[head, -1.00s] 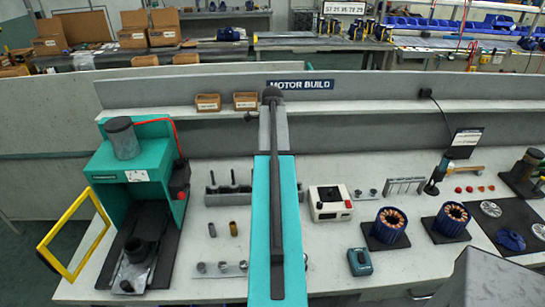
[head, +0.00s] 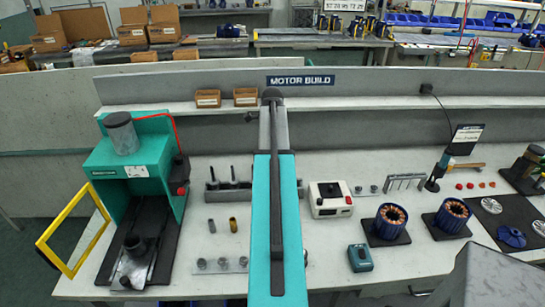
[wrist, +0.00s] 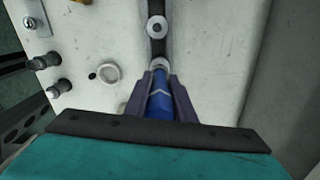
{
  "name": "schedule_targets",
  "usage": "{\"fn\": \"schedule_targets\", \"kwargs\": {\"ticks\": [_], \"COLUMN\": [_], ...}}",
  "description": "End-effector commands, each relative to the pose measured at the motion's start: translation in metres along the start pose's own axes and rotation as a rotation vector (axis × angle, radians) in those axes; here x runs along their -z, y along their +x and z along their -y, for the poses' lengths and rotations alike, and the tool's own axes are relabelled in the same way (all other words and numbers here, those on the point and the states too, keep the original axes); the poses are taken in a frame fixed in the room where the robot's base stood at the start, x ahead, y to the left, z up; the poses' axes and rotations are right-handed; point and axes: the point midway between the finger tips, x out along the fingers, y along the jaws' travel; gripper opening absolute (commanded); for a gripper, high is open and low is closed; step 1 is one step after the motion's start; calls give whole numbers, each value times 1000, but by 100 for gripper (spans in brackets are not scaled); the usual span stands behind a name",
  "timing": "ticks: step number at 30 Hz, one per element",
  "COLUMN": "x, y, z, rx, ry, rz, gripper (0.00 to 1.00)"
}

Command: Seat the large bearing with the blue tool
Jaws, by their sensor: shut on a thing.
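In the wrist view my gripper (wrist: 160,82) is shut on the blue tool (wrist: 160,103), which lies between its two dark fingers. A pale round part (wrist: 160,64) shows just beyond the fingertips; I cannot tell whether it touches the tool. A pale ring (wrist: 109,72) lies to the left on the bench; I cannot tell whether it is the large bearing. In the head view my arm hides the gripper and tool. The teal press (head: 128,165) stands at the left, with a dark housing (head: 133,245) at its base.
A dark rack with upright posts (head: 228,190) stands left of my arm. A grey and a brass cylinder (head: 232,224) stand in front of it. A strip with round parts (head: 222,265) lies nearer. The yellow guard frame (head: 72,235) swings out left. A white box (head: 330,199) sits right.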

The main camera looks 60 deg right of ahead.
Motion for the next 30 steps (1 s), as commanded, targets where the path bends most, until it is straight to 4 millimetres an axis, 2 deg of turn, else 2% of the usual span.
{"fn": "schedule_targets", "kwargs": {"ticks": [30], "x": [0], "y": [20], "z": [0], "rx": [1], "ry": [0], "rz": [0], "gripper": [5]}}
